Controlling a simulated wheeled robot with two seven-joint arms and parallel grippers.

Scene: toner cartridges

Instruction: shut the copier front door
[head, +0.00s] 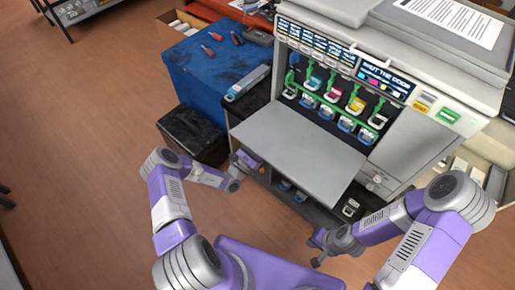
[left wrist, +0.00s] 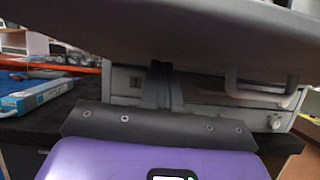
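The copier (head: 420,150) has its grey front door (head: 300,150) folded down, lying about level and open. Inside, coloured toner cartridges (head: 333,92) sit in a row with green parts. My left gripper (head: 250,160) is at the door's left edge, partly hidden by it. In the left wrist view the door's underside (left wrist: 190,30) spans the top of the picture, above my left gripper (left wrist: 163,85), whose dark fingers look together with nothing visible between them. My right gripper (head: 316,250) is low, in front of the door's right corner, fingers apart and empty.
Below the door is a dark shelf with some items (head: 350,208). Floor at left is clear.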

